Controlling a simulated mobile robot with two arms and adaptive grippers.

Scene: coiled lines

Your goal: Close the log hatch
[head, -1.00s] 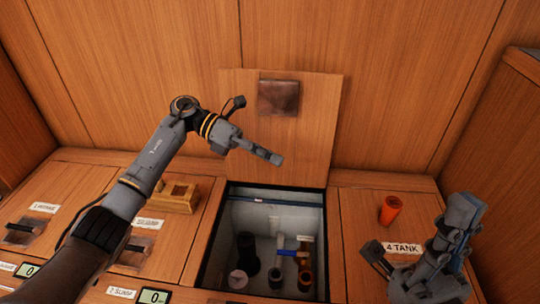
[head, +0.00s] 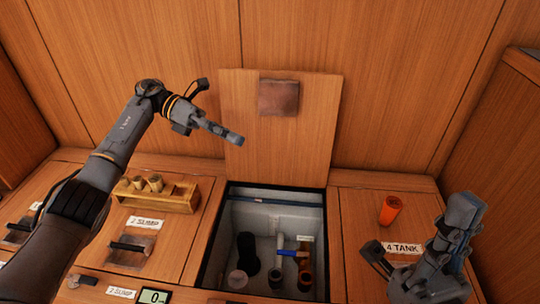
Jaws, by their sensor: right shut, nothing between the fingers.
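One hatch is open: its wooden lid (head: 282,150) stands upright against the back wall, with a dark square plate (head: 278,97) near its top. Below it is the open compartment (head: 240,211) with pale walls. No label reading "log" is legible. My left gripper (head: 240,140) is in front of the lid's left part, above the compartment; whether it touches the lid is unclear, and its finger opening cannot be judged. My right gripper (head: 466,205) is shut and empty at the right, over the 4 TANK panel (head: 360,228).
Dark cylinders (head: 247,253) and a blue-handled pipe (head: 287,253) are inside the compartment. An orange cup (head: 390,210) stands on the right panel. A wooden block (head: 185,197) with several pegs sits on the left panel, near the 2 SUMP latch (head: 130,247). A cabinet wall (head: 505,180) bounds the right.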

